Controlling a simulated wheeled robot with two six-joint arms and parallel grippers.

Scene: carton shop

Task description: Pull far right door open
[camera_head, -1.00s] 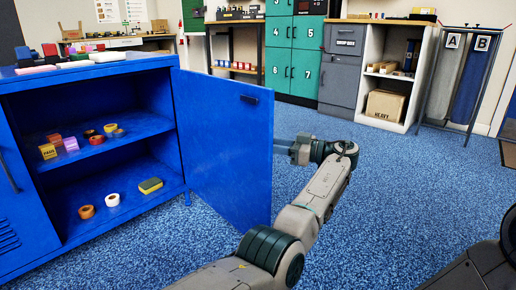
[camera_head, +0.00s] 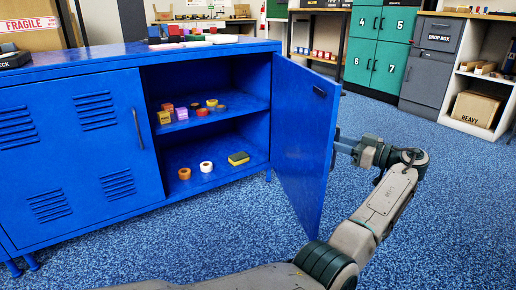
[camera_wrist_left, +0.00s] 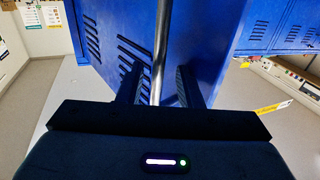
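The blue cabinet's far right door (camera_head: 300,140) stands wide open in the head view, its inner face toward me. A small dark catch (camera_head: 320,91) is near its top free edge. My left gripper (camera_head: 343,145) is at the door's outer side, by the free edge; the door partly hides its fingertips. In the left wrist view, the fingers (camera_wrist_left: 159,82) stand apart on either side of a metal bar handle (camera_wrist_left: 162,40) on the louvred blue door (camera_wrist_left: 110,30). Gaps show between the bar and both fingers. My right gripper is in neither view.
The open cabinet compartment holds tape rolls, small boxes and a sponge (camera_head: 238,158) on two levels. A shut louvred door (camera_head: 85,150) is to its left. Goods lie on the cabinet top (camera_head: 110,58). Blue carpet (camera_head: 440,200) is clear at right; teal lockers (camera_head: 385,50) stand behind.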

